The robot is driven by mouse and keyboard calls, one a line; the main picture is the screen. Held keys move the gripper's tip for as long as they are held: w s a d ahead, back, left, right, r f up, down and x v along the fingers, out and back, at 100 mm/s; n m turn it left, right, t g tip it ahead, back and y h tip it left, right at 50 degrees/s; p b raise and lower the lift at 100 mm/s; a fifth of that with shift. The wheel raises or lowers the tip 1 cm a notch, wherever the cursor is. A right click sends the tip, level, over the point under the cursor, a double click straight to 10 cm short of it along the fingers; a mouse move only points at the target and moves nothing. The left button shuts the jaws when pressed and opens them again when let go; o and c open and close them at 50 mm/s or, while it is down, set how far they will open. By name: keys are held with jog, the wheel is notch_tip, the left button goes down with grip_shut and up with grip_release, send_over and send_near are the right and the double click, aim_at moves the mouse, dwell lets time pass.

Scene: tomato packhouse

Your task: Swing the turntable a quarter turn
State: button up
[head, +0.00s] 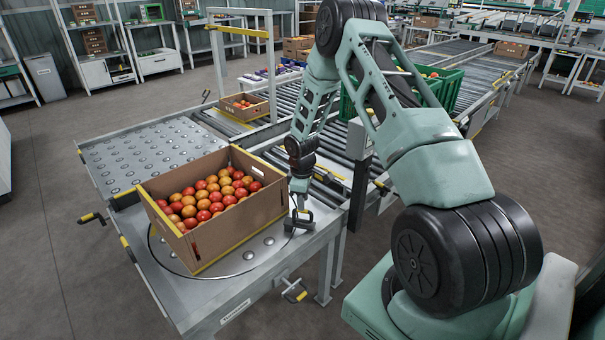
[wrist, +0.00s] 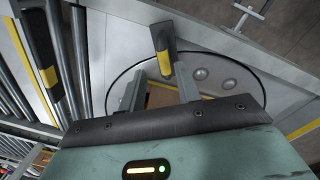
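The turntable (head: 232,266) is a round metal plate with ball rollers, set in the near end of the steel table. An open cardboard box (head: 215,238) of red and orange tomatoes sits on it, skewed to the table edges. My gripper (head: 298,217) points down at the turntable's right edge, beside the box. In the wrist view, a black handle with a yellow band (wrist: 164,58) stands at the plate's rim (wrist: 225,88). My two fingers (wrist: 160,93) are spread either side of the handle's line, with gaps showing. The handle's lower part is hard to make out.
A ball-roller table (head: 140,158) lies behind the turntable, empty. Roller conveyors (head: 290,100) run off to the back right, with a small tomato box (head: 243,107) and a green crate (head: 445,87). A yellow-tipped lever (head: 293,291) juts from the table's front. Floor at left is clear.

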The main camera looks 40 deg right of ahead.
notch_tip(320, 180, up, 15)
jog(key=shift+s+a+p, duration=0.25)
jog(key=shift+a+p, duration=0.05)
jog(key=shift+a, duration=0.1)
dwell(0.4)
jog(key=s+a+r+p, duration=0.1)
jog(key=s+a+r, duration=0.25)
jog(key=a, duration=0.65)
jog(key=s+a+r+n+y+p, duration=0.1)
jog(key=s+a+r, duration=0.3)
jog(key=a, duration=0.5)
jog(key=s+a+r+p, duration=0.2)
jog(key=a+r, duration=0.3)
jog(key=a, duration=0.5)
jog(key=s+a+r, duration=0.2)
jog(key=s+a, duration=0.1)
jog(key=s, duration=0.3)
jog(key=s+a+r+p, duration=0.1)
jog(key=s+a, duration=0.2)
jog(key=s, duration=0.4)
jog(key=s+a+r+p, duration=0.1)
jog(key=s+a+r, duration=0.1)
jog(key=s, duration=0.4)
jog(key=shift+s+a+r, duration=0.2)
jog(key=shift+a+r, duration=0.1)
jog(key=shift+a, duration=0.5)
